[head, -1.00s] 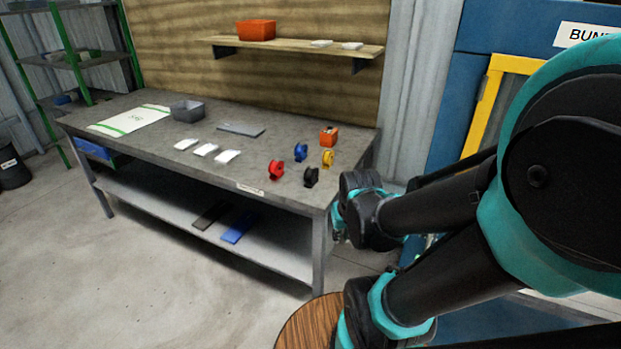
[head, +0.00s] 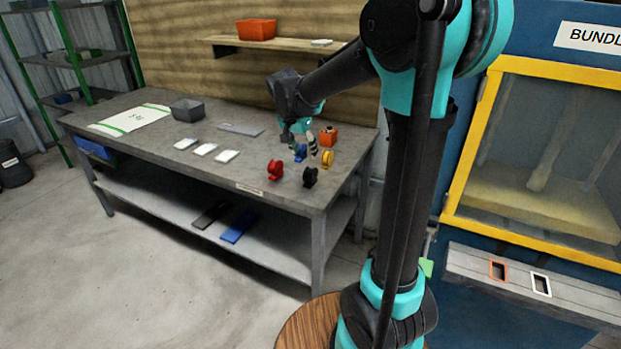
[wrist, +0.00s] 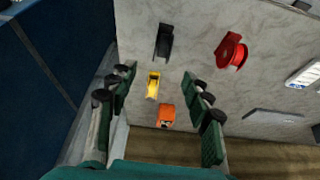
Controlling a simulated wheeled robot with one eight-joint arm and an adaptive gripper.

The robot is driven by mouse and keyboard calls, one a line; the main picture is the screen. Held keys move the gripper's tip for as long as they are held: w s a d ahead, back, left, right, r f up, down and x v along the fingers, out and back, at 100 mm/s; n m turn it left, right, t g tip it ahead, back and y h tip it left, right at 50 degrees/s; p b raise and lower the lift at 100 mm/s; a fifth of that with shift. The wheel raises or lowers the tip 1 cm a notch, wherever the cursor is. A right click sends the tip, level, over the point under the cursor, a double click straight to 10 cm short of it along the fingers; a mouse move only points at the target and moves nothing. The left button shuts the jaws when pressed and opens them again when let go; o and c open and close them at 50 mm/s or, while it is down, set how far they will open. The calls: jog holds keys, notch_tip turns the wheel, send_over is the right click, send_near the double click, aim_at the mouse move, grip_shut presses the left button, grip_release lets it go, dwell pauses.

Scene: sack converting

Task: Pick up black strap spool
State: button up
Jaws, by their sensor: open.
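The black strap spool (head: 310,177) stands upright near the front right corner of the grey workbench (head: 225,178). In the wrist view the black spool (wrist: 163,42) lies beyond my fingertips, near the top of the picture. My gripper (head: 309,147) is above the right part of the bench, in front of the blue spool (head: 300,152) in the head view. The gripper is open and empty; its two fingers show left and right in the wrist view (wrist: 158,76), apart from the black spool.
A red spool (head: 274,170) stands left of the black one and a yellow spool (head: 327,158) behind it to the right. An orange box (head: 328,136) is further back. White packs (head: 204,149) and a grey bin (head: 187,110) are further left. A shelf (head: 270,45) hangs behind.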

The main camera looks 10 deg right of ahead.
aim_at(310, 169)
jog(key=x, duration=0.8)
jog(key=shift+x, duration=2.6)
jog(key=shift+w, duration=0.2)
jog(key=shift+c, duration=0.5)
grip_shut()
jog(key=shift+r, duration=0.1)
